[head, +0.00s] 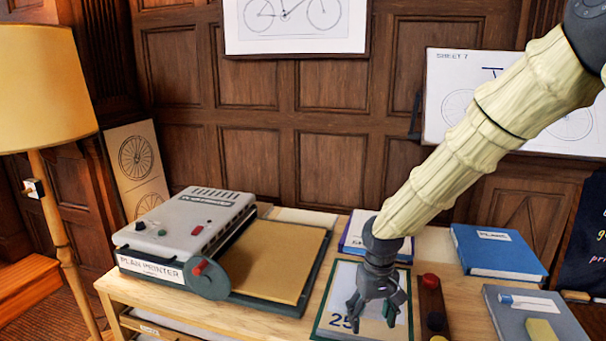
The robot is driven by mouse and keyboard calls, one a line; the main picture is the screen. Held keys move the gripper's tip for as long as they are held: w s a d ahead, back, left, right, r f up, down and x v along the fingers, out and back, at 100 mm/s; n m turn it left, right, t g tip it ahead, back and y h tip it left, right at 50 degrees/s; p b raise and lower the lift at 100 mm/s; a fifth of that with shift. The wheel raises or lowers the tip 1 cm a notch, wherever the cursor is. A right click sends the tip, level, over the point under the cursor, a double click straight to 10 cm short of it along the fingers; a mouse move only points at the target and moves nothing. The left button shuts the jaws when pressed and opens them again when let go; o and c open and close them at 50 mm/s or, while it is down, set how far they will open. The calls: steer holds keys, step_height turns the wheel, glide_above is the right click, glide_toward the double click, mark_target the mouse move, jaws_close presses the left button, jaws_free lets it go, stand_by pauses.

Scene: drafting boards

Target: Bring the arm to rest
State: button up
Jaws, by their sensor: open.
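My arm, in a cream ribbed sleeve, reaches in from the upper right of the head view and slants down to the left. My gripper (377,312) hangs at its end with its dark fingers apart and nothing seen between them. It is over a framed pale board (341,294) marked with "25" on the wooden table (262,324). I cannot tell whether the fingertips touch the board. The gripper and the wrist hide part of the board and part of a book behind them.
A grey plan printer (185,235) with a tan bed (268,258) stands at left. A blue book (497,252), a grey folder (505,318) and a strip with coloured buttons (432,305) lie to the right. A floor lamp (45,90) stands far left. Wood panelling closes the back.

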steer(key=s+f+y, duration=0.1)
steer(key=s+f, duration=0.3)
steer(key=f, duration=0.4)
steer(key=s+f+m, duration=0.1)
steer(key=s+f, duration=0.4)
steer(key=f, duration=0.2)
steer(key=s+f+y, duration=0.1)
steer(key=s+f, duration=0.3)
steer(key=f, duration=0.4)
steer(key=s+d+f, duration=0.2)
steer(key=s+f, duration=0.1)
steer(key=s, duration=0.4)
steer(key=s+d+f+m+h, duration=0.1)
steer(key=s+d+f, duration=0.1)
steer(key=s+f, duration=0.2)
steer(key=s+d+f+h, duration=0.1)
steer(key=s+f, duration=0.3)
steer(key=s, duration=0.6)
steer(key=shift+d+f+p, duration=0.25)
steer(key=shift+d+p, duration=0.1)
steer(key=shift+d, duration=0.35)
